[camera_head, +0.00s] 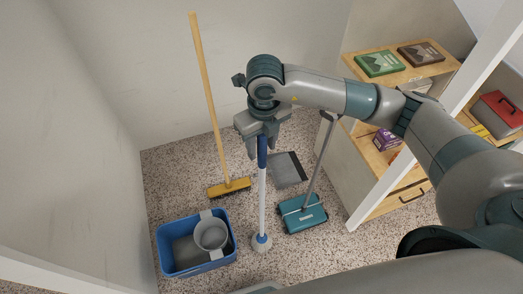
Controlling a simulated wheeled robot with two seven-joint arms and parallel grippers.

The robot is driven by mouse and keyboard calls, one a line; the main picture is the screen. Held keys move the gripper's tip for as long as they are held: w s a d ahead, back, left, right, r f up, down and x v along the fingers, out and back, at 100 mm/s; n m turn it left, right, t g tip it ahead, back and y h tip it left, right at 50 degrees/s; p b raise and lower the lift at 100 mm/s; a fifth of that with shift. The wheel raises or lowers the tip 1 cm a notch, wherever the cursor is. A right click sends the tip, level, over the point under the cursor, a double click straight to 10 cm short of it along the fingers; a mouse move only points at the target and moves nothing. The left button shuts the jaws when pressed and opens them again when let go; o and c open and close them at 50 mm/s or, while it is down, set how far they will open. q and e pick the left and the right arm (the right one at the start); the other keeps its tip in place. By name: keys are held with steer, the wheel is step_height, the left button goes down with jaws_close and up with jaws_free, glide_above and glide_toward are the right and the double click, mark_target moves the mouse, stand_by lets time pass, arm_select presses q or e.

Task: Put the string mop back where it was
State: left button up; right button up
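The string mop (262,195) stands close to upright in the middle of the closet. It has a blue grip at the top, a pale shaft and a whitish head (261,243) with a blue collar, at or just above the speckled floor. My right gripper (262,136) points down from above and is shut on the blue grip. The fingers hide the top end of the handle. The mop head is just right of a blue bucket (162,253) with a grey wringer (211,236). My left gripper is not in view.
A yellow broom (208,95) leans on the back wall. A teal carpet sweeper (302,214) stands right of the mop, and a grey dustpan (288,169) lies behind it. A wooden shelf unit (407,72) with boxes and a white post bound the right side.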

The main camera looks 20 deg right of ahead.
mark_target(262, 136)
step_height(262, 136, up, 8)
steer(key=b, duration=0.2)
steer(key=shift+s+r+b, duration=0.15)
steer(key=shift+r+b, duration=0.05)
steer(key=shift+b, duration=0.1)
steer(key=shift+r, duration=0.55)
steer(key=shift+s+f, duration=0.1)
steer(key=shift+s, duration=0.05)
